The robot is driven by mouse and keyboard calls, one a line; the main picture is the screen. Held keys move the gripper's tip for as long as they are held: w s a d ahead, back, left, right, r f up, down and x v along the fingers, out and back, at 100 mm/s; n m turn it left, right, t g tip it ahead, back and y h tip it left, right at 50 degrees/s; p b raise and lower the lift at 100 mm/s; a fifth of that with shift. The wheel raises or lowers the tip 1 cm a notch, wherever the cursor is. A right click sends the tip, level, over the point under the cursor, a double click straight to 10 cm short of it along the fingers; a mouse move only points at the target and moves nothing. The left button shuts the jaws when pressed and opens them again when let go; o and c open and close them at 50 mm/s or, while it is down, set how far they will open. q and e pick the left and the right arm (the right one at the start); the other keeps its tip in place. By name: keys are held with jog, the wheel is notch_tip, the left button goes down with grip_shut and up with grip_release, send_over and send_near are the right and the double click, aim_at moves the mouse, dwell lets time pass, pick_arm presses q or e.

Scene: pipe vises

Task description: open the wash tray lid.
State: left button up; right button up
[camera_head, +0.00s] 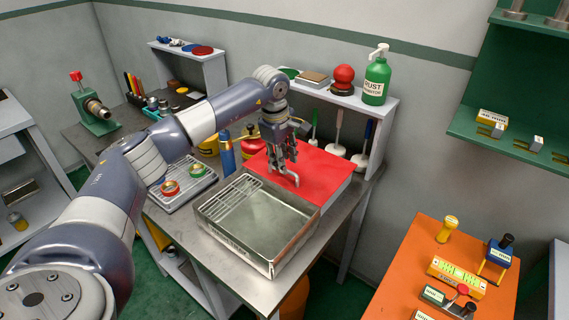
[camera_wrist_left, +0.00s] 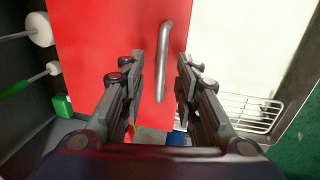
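The wash tray (camera_head: 285,262) is a shallow metal box on the grey bench, its near part uncovered with a wire rack (camera_head: 238,196) inside. Its red lid (camera_head: 325,170) lies at the tray's far side; I cannot tell whether it is slid back or tilted. The lid has a bent metal bar handle (camera_head: 293,181), which also shows in the left wrist view (camera_wrist_left: 161,75). My left gripper (camera_head: 285,172) points down over the handle. In the wrist view its fingers (camera_wrist_left: 161,72) are open on either side of the bar, with gaps visible. My right gripper is not in view.
A grey shelf (camera_head: 383,112) with a green rust bottle (camera_head: 376,82) stands close behind the lid. Brushes hang under it. An orange table (camera_head: 405,270) stands at the right.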

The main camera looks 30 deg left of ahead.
pick_arm(q)
notch_tip(320, 180, up, 9)
jog(key=s, duration=0.2)
jog(key=shift+r, duration=0.2)
jog(key=shift+a+f, duration=0.1)
jog(key=shift+f, duration=0.05)
